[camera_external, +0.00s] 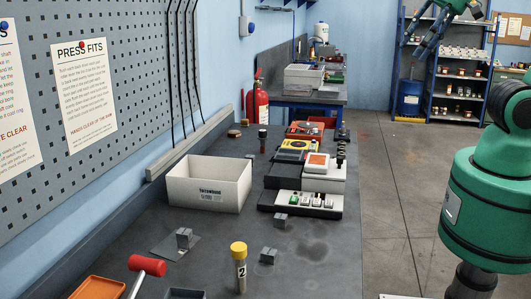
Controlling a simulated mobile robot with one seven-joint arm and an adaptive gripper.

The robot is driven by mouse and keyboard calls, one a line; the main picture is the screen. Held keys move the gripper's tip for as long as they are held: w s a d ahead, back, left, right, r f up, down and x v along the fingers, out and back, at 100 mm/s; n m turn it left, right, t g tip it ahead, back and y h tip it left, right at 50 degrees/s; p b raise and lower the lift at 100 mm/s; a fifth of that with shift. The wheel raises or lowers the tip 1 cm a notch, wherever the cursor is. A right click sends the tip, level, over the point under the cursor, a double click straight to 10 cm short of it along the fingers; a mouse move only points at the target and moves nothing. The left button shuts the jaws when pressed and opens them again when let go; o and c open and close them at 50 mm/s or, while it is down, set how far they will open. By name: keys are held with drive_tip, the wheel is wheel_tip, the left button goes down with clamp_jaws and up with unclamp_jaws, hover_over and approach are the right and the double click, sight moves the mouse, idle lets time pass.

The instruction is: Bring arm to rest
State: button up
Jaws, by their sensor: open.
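My arm (490,205) is green and stands at the right edge, beside the bench. My gripper (412,48) shows at the top right, raised in front of the blue shelf rack and well clear of the bench top. Its fingers are apart and I see nothing between them. Part of the arm is cut off by the picture's top and right edges.
A shelf rack (459,69) stands behind. The floor (400,165) between is clear.

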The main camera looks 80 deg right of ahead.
wheel_tip(320, 180, down, 9)
drive_tip(key=b, duration=0.8)
drive_tip(key=shift+b, duration=0.3)
